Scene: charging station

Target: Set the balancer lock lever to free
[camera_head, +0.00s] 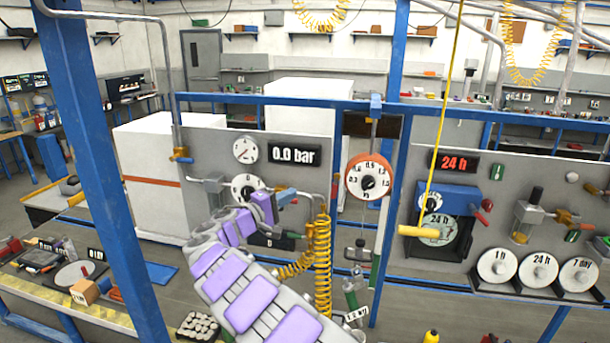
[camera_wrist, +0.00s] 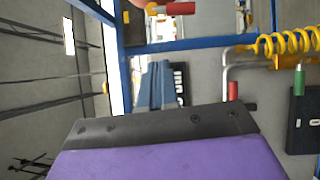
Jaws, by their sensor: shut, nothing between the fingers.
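The balancer (camera_head: 368,177) is an orange-rimmed round dial with a white scale and a black centre knob. It hangs below the blue overhead rail in the head view. I cannot make out its lock lever or the lever's setting. My gripper (camera_head: 286,197), at the end of my purple and grey arm, is shut and empty. It is left of the balancer and apart from it, in front of the grey gauge panel. In the wrist view my blue-grey fingers (camera_wrist: 155,86) show beyond the purple wrist body, which hides the lower part of that picture.
The grey panel (camera_head: 205,150) carries a 0.0 bar display (camera_head: 294,155). A yellow coiled hose (camera_head: 322,265) hangs between my arm and the balancer. A blue post (camera_head: 105,165) stands at the left. A yellow handle (camera_head: 419,231) hangs on a cord right of the balancer.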

